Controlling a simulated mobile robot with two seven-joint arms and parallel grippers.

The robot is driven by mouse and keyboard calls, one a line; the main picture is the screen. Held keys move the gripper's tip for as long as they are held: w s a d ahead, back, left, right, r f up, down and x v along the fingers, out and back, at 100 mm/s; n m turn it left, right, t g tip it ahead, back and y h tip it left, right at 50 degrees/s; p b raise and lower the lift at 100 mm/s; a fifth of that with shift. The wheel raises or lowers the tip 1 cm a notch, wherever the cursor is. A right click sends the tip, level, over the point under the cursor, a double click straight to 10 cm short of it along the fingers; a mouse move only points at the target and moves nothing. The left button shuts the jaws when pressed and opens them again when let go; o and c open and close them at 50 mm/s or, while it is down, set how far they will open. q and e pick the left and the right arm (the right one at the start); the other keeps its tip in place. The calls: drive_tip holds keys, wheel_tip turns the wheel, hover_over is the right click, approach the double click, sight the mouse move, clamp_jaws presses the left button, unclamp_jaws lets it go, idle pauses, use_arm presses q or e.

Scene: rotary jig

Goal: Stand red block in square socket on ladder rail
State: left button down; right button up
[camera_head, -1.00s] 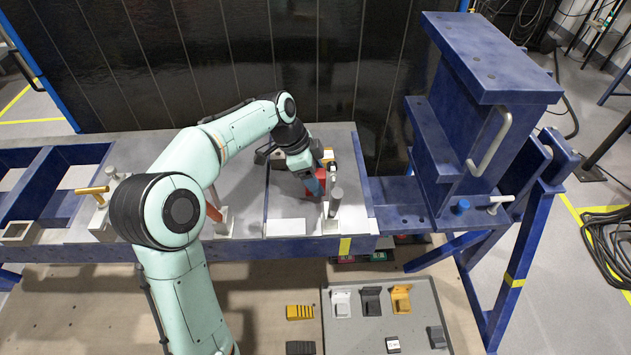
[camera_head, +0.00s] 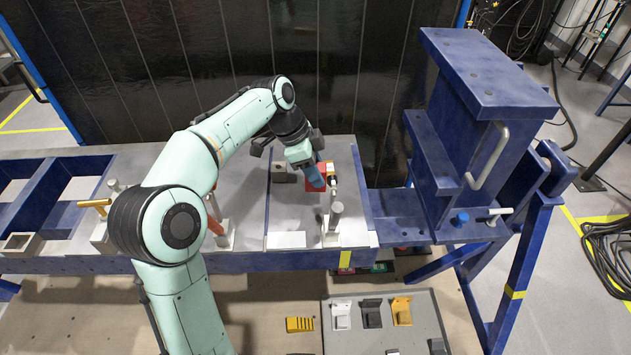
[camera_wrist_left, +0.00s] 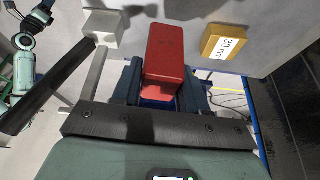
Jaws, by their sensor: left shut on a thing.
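The red block (camera_head: 315,186) is on or just above the grey plate in the head view, partly hidden by my left gripper (camera_head: 313,177). In the left wrist view the red block (camera_wrist_left: 168,55) sits between the fingers of my left gripper (camera_wrist_left: 162,88), which is shut on it. I cannot tell whether the block touches the plate. A pale square socket (camera_head: 20,244) with a hollow centre is on the near rail of the blue ladder frame (camera_head: 75,200), far to the left. My right gripper is not in view.
A yellow block marked 30 mm (camera_wrist_left: 228,44) lies close to the red block. A grey post (camera_head: 335,215) stands nearby. An orange-handled clamp (camera_head: 95,205) stands near the socket. A large blue fixture (camera_head: 485,75) is at the right. A parts tray (camera_head: 420,310) lies below.

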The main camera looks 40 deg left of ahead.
use_arm(q)
drive_tip(key=r+p, duration=0.1)
drive_tip(key=r, duration=0.8)
drive_tip(key=shift+w+r+p, duration=0.1)
drive_tip(key=shift+w+p, duration=0.1)
drive_tip(key=shift+p, duration=0.15)
wheel_tip(320, 180, up, 4)
drive_tip(key=shift+s+r, duration=0.1)
drive_tip(key=shift+r, duration=0.1)
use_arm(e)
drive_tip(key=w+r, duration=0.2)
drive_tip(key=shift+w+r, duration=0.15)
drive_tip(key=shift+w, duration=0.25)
